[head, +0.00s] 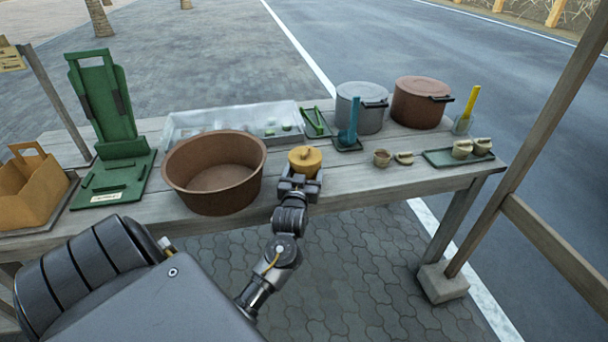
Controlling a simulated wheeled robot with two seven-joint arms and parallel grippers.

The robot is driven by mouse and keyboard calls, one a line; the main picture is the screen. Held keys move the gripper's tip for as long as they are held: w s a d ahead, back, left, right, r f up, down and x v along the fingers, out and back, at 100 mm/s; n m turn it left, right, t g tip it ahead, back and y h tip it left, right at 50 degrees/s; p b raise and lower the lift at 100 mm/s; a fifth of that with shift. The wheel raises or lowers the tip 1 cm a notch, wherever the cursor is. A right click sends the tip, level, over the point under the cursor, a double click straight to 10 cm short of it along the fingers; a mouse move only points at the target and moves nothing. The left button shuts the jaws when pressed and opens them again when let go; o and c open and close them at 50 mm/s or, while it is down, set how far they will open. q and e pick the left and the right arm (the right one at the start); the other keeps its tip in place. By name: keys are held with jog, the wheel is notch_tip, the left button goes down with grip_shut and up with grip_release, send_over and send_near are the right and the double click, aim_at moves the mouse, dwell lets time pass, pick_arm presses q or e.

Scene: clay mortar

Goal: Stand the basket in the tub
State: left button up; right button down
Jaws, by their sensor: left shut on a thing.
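The basket (28,194), a tan open carrier with a handle, stands on a dark board at the table's left end. The tub (214,197) is a wide brown round vessel left of the table's middle; its visible inside is empty. My left gripper (302,177) is at the table's front edge, right of the tub and far from the basket. It is shut on a small ochre round pot (305,158) with a raised grip on top. The fingers hide the pot's lower front. My right gripper is not in view.
A green upright stand (107,105) is between basket and tub. A clear tray (228,121) lies behind the tub. A grey pot (361,107), a brown pot (421,102) and small cups (382,158) are to the right. Some bare planks show right of the ochre pot.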

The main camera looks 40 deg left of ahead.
pick_arm(q)
jog(key=o, duration=1)
jog(key=shift+f, duration=0.1)
